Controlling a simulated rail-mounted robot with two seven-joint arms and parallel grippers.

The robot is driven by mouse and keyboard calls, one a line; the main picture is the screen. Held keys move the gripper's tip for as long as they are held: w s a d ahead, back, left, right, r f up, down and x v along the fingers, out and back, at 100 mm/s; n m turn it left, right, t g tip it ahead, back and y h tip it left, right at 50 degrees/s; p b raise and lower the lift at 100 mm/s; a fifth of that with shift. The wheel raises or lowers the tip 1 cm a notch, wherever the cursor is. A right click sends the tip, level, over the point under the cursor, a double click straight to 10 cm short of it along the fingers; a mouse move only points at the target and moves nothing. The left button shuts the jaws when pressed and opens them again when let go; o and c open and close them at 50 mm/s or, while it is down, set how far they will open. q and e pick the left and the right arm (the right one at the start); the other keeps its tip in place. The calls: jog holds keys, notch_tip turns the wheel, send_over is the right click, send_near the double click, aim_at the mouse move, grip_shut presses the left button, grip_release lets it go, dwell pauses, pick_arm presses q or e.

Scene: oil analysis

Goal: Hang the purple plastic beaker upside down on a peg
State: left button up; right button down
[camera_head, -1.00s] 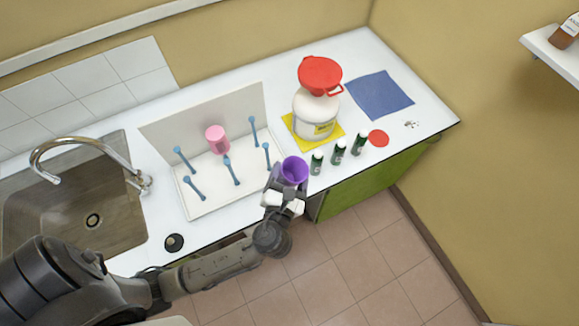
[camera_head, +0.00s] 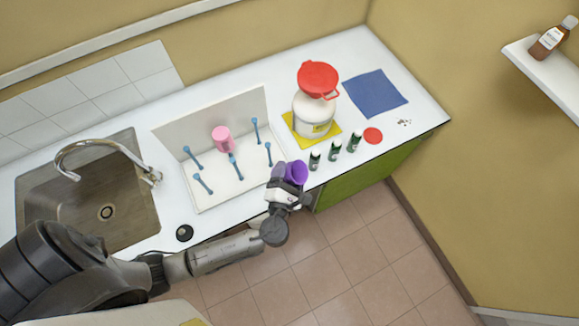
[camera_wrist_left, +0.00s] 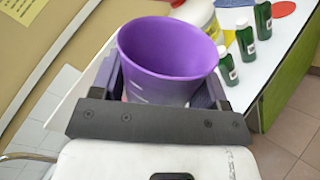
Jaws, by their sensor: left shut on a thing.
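The purple beaker (camera_head: 295,173) is held in my left gripper (camera_head: 287,180) over the front edge of the counter, right of the rack. In the left wrist view the purple beaker (camera_wrist_left: 170,55) sits between the two fingers of my left gripper (camera_wrist_left: 160,85), with its open mouth showing. The drying rack (camera_head: 225,189) is a white tray and backboard with several blue pegs, such as the front right peg (camera_head: 268,153). A pink beaker (camera_head: 222,139) hangs on one peg. The other visible pegs are bare. My right gripper is not in view.
A white jug with a red funnel (camera_head: 312,112) stands on a yellow mat (camera_head: 330,137). Several green bottles (camera_head: 334,150) stand near the counter's front edge. A sink with a tap (camera_head: 105,205) is at left. A blue cloth (camera_head: 376,93) lies at right.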

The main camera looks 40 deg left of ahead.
pick_arm(q)
jog(key=m+p, duration=0.2)
jog(key=shift+r+p, duration=0.25)
jog(key=shift+p, duration=0.15)
jog(key=shift+f+m+p, duration=0.2)
jog(key=shift+m+p, duration=0.4)
jog(key=shift+p, duration=0.05)
jog(key=m+p, duration=0.1)
jog(key=p, duration=0.1)
jog(key=shift+r+m+p, duration=0.25)
jog(key=shift+m+p, duration=0.15)
jog(key=shift+f+m, duration=0.25)
jog(key=shift+m, duration=0.25)
jog(key=m, duration=0.3)
jog(key=shift+f, duration=0.1)
